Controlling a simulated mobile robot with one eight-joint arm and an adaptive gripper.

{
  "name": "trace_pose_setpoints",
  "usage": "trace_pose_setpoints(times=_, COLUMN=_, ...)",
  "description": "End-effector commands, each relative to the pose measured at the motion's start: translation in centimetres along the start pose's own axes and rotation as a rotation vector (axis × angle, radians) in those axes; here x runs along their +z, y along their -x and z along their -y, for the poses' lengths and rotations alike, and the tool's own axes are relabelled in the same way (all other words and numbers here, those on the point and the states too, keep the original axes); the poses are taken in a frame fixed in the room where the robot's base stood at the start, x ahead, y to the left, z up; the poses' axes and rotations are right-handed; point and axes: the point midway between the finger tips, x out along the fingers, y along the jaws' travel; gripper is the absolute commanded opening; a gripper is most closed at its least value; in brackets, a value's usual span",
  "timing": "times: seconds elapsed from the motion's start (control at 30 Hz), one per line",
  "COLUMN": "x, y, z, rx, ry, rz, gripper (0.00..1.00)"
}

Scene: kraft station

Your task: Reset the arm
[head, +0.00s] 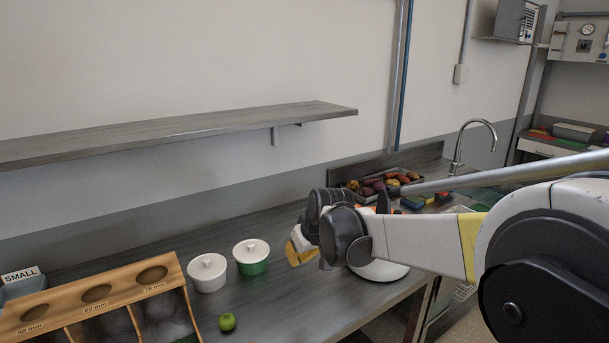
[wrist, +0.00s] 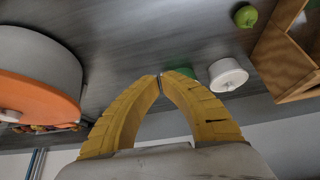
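My arm reaches in from the right in the head view and hangs over the grey worktop (head: 285,302). My gripper (head: 296,250) has yellow fingers and points down and to the left, above the worktop. In the wrist view the fingertips of my gripper (wrist: 160,77) meet, with nothing between them. The gripper is shut and empty. A white round vessel with an orange top (wrist: 40,85) is to the left in the wrist view; in the head view my arm hides most of the white vessel (head: 385,271).
A white lidded pot (head: 208,277) and a green lidded pot (head: 252,262) stand left of my gripper. A green apple (head: 227,322) lies near a wooden sorting box (head: 100,288). A shelf (head: 180,128) juts from the wall. A produce tray (head: 350,188) and tap (head: 457,150) are behind.

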Motion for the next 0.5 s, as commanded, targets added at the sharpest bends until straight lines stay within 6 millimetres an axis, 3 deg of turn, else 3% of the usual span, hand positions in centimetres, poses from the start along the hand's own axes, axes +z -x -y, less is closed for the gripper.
trace_pose_setpoints(times=0.03, x=1.5, y=2.9, z=-0.9, rx=0.02, ry=-0.031, rz=-0.003, gripper=0.0)
trace_pose_setpoints(times=0.2, x=7.3, y=10.9, z=-3.0, rx=0.089, ry=-0.138, rz=-0.015, gripper=0.0)
trace_pose_setpoints(times=0.4, x=15.9, y=17.7, z=-3.8, rx=0.17, ry=-0.26, rz=-0.033, gripper=0.0)
trace_pose_setpoints(times=0.5, x=20.6, y=19.9, z=-3.8, rx=0.208, ry=-0.321, rz=-0.044, gripper=0.0)
